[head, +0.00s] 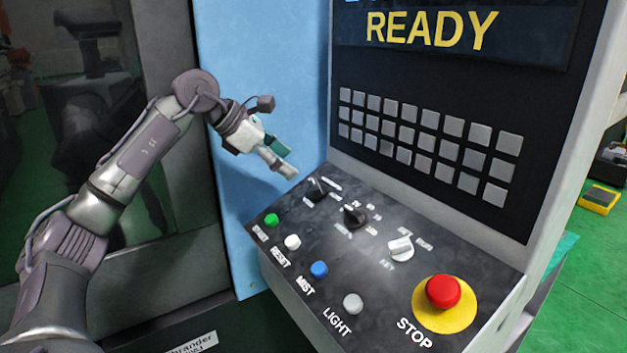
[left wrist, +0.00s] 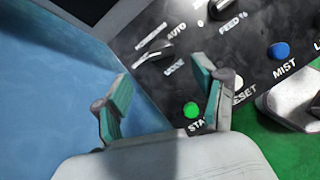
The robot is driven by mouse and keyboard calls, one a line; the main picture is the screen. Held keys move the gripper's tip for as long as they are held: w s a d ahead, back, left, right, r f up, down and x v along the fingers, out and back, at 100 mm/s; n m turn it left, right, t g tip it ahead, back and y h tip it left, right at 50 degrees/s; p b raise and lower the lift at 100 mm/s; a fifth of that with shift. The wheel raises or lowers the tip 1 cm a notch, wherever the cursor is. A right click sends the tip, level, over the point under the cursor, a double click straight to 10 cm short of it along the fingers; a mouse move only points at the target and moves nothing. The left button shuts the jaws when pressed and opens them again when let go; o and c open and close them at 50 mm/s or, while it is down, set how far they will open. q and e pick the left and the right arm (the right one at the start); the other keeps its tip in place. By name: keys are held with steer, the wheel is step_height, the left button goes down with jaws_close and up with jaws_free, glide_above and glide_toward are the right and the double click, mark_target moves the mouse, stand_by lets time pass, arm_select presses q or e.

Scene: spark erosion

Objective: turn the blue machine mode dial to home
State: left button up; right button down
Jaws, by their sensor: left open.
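The mode dial (head: 318,189) is a dark knob at the back left corner of the sloped control panel (head: 385,285). It also shows in the left wrist view (left wrist: 163,52), beyond the fingertips, with AUTO printed on one side of it and other white labels too blurred to read. I cannot tell exactly which label it points at. My left gripper (head: 281,160) is open and empty. It hangs above and behind the dial, apart from it. In the left wrist view the two teal-padded fingers (left wrist: 165,92) are spread wide. My right gripper is not in view.
A black feed knob (head: 354,215) and a white knob (head: 400,248) sit to the right. Green (head: 271,220), white, blue and grey buttons line the front edge. A red stop button (head: 443,291) is at right. The light blue machine side (head: 262,70) rises behind my gripper.

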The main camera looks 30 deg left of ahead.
mark_target(316, 183)
arm_select(q)
steer(key=p+x, duration=0.1)
steer(key=x, duration=0.6)
steer(key=shift+w+d+f, duration=0.15)
steer(key=shift+w+d, duration=0.05)
steer(key=shift+w+d+f, duration=0.2)
steer(key=shift+w+f, duration=0.1)
steer(key=shift+f, duration=0.1)
steer(key=c, duration=1.1)
steer(key=shift+c, duration=0.2)
